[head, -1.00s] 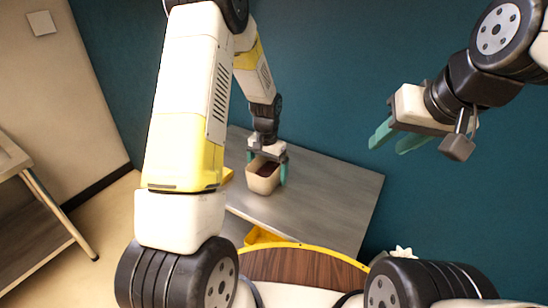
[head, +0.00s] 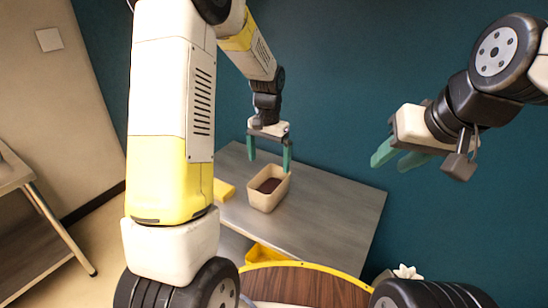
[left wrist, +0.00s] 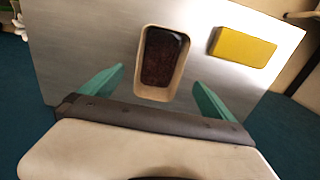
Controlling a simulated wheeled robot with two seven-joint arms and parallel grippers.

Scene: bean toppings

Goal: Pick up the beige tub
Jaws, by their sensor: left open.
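The beige tub (head: 264,200) stands upright on the grey table, with dark brown contents inside. It also shows in the left wrist view (left wrist: 145,92), between and ahead of the fingertips. My left gripper (head: 269,165) is open and empty, its green fingers just behind and above the tub in the head view. In the left wrist view the open fingers (left wrist: 158,82) lie to either side of the tub's near end, apart from it. My right gripper (head: 394,158) hangs in the air at the right, its green fingers apart, holding nothing.
A yellow block (head: 223,190) lies on the table left of the tub; it also shows in the left wrist view (left wrist: 243,47). The grey table (head: 335,205) is clear to the right of the tub. A yellow bin (head: 264,253) is below the table's front edge.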

